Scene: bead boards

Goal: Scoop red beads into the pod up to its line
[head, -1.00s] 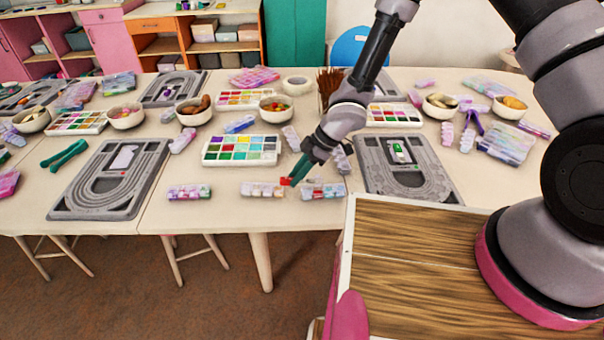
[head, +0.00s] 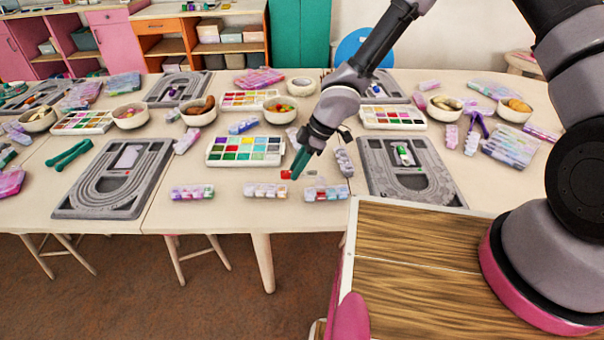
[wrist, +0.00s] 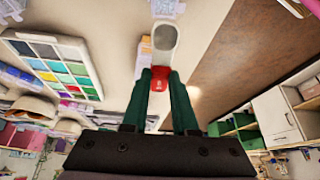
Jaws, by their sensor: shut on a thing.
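My gripper (head: 299,164) has green fingers and hangs over the table near its front edge, right of the bead tray (head: 209,161). In the wrist view my gripper (wrist: 161,76) is shut on the red handle of a scoop (wrist: 165,40), whose pale, round-ended bowl points away from the fingers. Only a bit of the scoop's red shows in the head view. I cannot tell whether the bowl holds beads. The tray has several coloured compartments, with a red one in the wrist view (wrist: 72,88). A small white and green thing, perhaps the pod (head: 403,154), stands on the right bead board (head: 378,172); its line is too small to see.
Several pastel bead boxes (head: 192,192) lie along the front edge, some beneath my gripper. A bowl (head: 279,117) stands behind the tray. Another grey bead board (head: 75,208) lies at left. A wooden-topped surface (head: 420,235) is at front right.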

